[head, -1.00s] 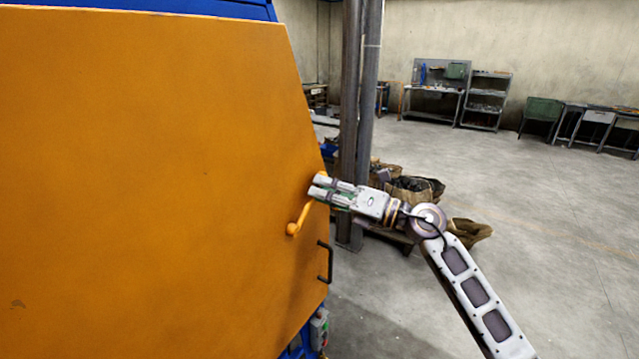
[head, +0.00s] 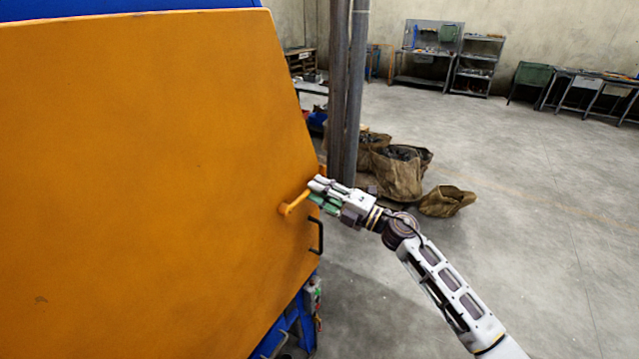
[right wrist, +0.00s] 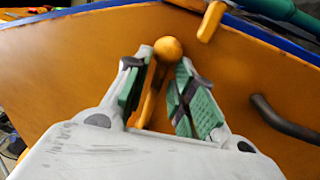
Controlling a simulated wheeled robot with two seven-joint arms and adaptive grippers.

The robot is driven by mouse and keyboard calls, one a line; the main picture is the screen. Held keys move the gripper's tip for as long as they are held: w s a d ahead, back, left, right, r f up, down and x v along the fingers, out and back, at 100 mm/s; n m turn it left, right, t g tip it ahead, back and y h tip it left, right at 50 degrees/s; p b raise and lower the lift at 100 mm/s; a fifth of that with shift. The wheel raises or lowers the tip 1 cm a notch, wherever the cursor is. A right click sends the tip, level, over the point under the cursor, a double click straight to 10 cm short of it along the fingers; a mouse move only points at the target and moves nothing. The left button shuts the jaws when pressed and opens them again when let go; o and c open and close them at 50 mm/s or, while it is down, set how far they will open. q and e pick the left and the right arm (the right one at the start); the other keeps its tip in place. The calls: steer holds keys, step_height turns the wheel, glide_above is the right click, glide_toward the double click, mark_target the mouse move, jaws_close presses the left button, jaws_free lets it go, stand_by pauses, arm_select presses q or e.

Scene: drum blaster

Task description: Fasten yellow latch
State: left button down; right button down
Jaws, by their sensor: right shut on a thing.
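The yellow latch (head: 296,203) is a short lever with a rounded end, near the right edge of the large orange panel (head: 150,190). It slants up to the right in the head view. My right gripper (head: 316,192) is at the lever's upper right end. In the right wrist view, the latch's ball end (right wrist: 167,49) shows beyond the fingertips, and its shaft runs between the green-padded fingers of my right gripper (right wrist: 158,85). The gripper is shut on the latch and partly hides it. My left gripper is not in view.
A black handle (head: 317,236) sticks out of the panel just below the latch; it also shows in the right wrist view (right wrist: 285,118). Grey posts (head: 347,90) and brown sacks (head: 398,172) stand behind. The floor to the right is largely clear.

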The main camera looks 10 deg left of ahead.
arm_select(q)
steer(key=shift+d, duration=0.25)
arm_select(e)
steer(key=shift+f, duration=0.15)
steer(key=c, duration=1.5)
jaws_free()
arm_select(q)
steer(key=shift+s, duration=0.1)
arm_select(e)
steer(key=shift+w+r, duration=0.1)
steer(key=shift+r, duration=4.9)
steer(key=shift+d, duration=0.15)
